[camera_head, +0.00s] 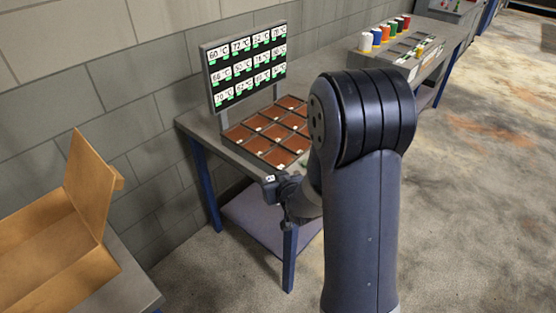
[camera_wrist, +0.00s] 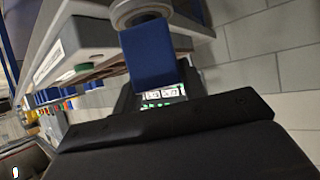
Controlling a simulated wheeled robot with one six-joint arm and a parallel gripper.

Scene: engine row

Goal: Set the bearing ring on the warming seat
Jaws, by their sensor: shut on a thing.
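The warming seats are brown square pads in a grey tray (camera_head: 251,144) on the table, in several rows; I cannot tell which is the one for the ring. My gripper (camera_head: 276,187) is at the table's front edge, outside the tray and partly hidden by my arm. In the wrist view a blue finger (camera_wrist: 150,52) reaches to a grey round piece at the top edge. This looks like the bearing ring (camera_wrist: 137,10), gripped and cut off by the frame. The ring is not discernible in the head view.
A display board (camera_head: 247,64) with temperature readings stands behind the tray, against the block wall. An open cardboard box (camera_head: 91,182) is at the left. A farther bench (camera_head: 437,33) holds coloured spools (camera_head: 366,41). Open floor lies at the right.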

